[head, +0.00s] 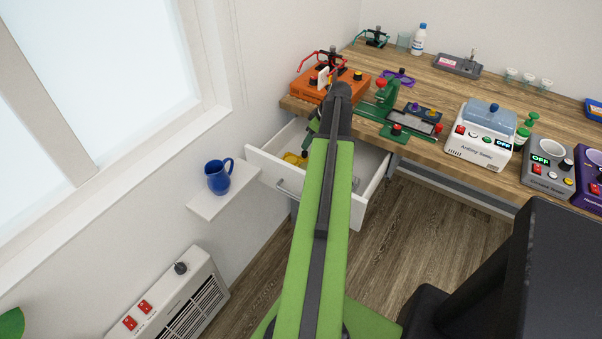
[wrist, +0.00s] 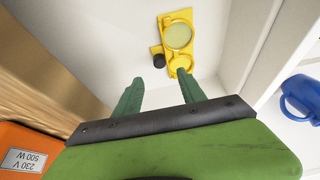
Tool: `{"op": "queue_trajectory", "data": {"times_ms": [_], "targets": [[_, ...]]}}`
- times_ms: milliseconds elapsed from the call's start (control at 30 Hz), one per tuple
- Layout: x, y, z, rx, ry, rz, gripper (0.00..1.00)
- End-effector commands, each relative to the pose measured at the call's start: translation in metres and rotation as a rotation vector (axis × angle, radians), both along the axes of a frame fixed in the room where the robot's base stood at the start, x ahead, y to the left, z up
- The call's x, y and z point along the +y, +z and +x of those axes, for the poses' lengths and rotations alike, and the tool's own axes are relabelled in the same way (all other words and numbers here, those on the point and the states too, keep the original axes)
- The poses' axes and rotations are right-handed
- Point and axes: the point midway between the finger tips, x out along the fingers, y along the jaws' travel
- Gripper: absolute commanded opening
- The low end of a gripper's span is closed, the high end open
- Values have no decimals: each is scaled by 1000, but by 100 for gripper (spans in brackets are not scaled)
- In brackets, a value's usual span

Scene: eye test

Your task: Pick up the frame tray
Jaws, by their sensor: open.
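A yellow tray-like piece (wrist: 188,19) with a round pale disc and a ring-shaped end lies on the white floor of the open drawer; I take it as the frame tray. A dark round knob (wrist: 159,61) sits at its side. In the head view only a bit of the yellow piece (head: 293,159) shows beside my arm. My gripper (wrist: 157,84) is open and empty, its two green fingers pointing into the drawer. The right fingertip is near the ring end in the picture; I cannot tell the gap. In the head view my arm mostly hides the gripper.
The white drawer (head: 262,172) stands open under the wooden bench (head: 440,88). An orange device (head: 309,92) and a green stand (head: 384,100) are on the bench above it. A blue mug (head: 217,178) stands on a small wall shelf (head: 224,203) to the left.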

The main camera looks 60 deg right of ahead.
Motion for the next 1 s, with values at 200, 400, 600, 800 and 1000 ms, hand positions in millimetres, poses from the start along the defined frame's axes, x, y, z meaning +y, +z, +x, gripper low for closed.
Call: {"op": "queue_trajectory", "data": {"times_ms": [200,400,600,800,1000], "targets": [[0,-18,7,0,1,0,48],[0,-35,9,0,1,-1,48],[0,-68,17,0,0,-1,48],[0,-67,20,0,-1,-1,48],[0,-67,20,0,-1,-1,32]]}}
